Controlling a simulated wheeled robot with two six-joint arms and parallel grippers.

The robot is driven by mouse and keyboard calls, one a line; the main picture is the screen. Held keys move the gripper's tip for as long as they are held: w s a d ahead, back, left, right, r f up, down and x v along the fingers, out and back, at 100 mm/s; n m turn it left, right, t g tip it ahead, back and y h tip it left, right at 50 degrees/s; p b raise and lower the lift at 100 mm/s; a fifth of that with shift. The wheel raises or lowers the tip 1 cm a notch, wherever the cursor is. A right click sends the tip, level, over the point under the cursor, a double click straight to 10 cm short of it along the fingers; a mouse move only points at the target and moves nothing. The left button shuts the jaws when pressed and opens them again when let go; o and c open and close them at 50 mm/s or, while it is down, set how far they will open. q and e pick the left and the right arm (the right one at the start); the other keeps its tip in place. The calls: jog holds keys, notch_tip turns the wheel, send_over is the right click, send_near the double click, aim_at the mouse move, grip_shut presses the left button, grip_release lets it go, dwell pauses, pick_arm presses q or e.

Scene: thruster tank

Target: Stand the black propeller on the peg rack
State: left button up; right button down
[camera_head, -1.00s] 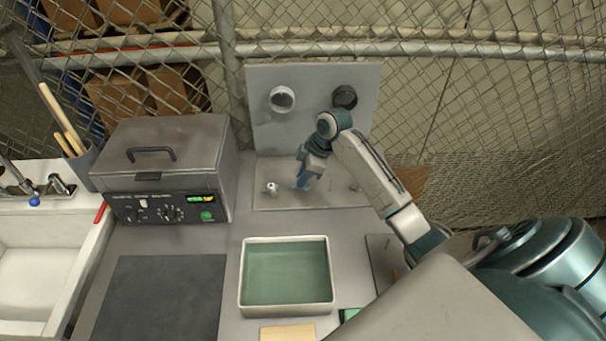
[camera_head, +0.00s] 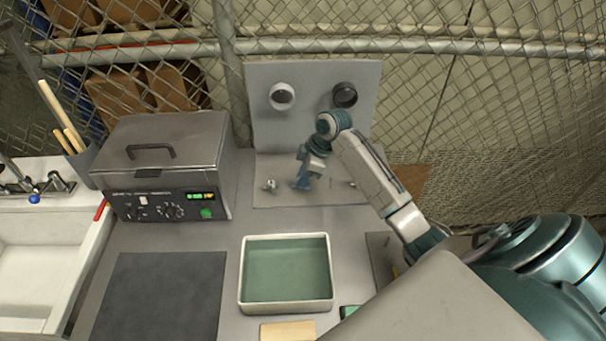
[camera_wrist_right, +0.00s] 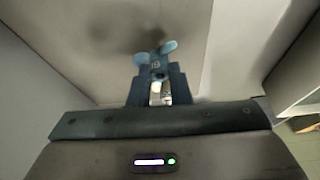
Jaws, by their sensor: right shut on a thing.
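My right gripper (camera_head: 301,184) is low over the foot of the grey upright panel (camera_head: 315,108). I cannot make out a separate black propeller or clearly identify the peg rack. My left gripper is not in view.
A white ring (camera_head: 282,96) and a black ring (camera_head: 345,95) are on the upright panel. A grey lidded tank (camera_head: 166,160) stands left. A white-rimmed green tray (camera_head: 286,238) and dark mat (camera_head: 160,297) lie in front. My right arm covers part of a grey plate (camera_head: 377,244).

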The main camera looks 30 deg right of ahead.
jog(key=shift+f, duration=0.55)
jog(key=c, duration=1.3)
grip_release()
jog(key=shift+o, duration=0.2)
jog(key=shift+r, duration=0.1)
jog(key=shift+r+p, duration=3.9)
jog(key=shift+r, duration=0.05)
jog(key=shift+f, duration=0.1)
